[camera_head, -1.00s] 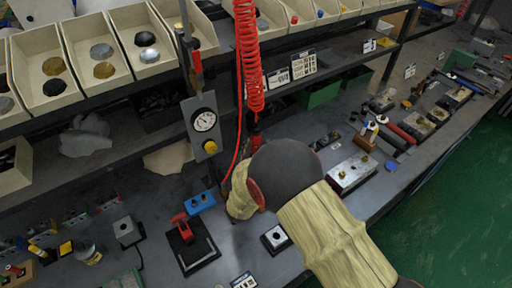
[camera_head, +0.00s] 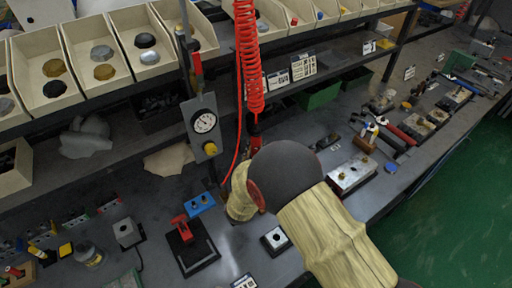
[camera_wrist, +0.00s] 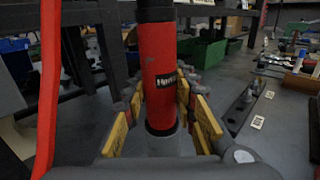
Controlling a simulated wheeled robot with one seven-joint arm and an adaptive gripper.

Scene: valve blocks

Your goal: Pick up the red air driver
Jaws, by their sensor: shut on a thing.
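The red air driver (camera_wrist: 160,75) stands upright in the middle of the wrist view, a red cylinder with a black top and a dark lower end. My gripper (camera_wrist: 165,112) has its yellow-padded fingers on both sides of the driver, shut on it. In the head view, the driver's upper part (camera_head: 254,142) shows below the red coiled hose (camera_head: 248,60). My arm and wrist hide the rest of the driver and the fingers there.
A gauge panel (camera_head: 203,124) hangs just left of the hose. A black fixture with a red clamp (camera_head: 188,243), a blue block (camera_head: 200,203) and a small square block (camera_head: 275,240) stand on the bench near my arm. Cream bins (camera_head: 92,50) line the shelf above.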

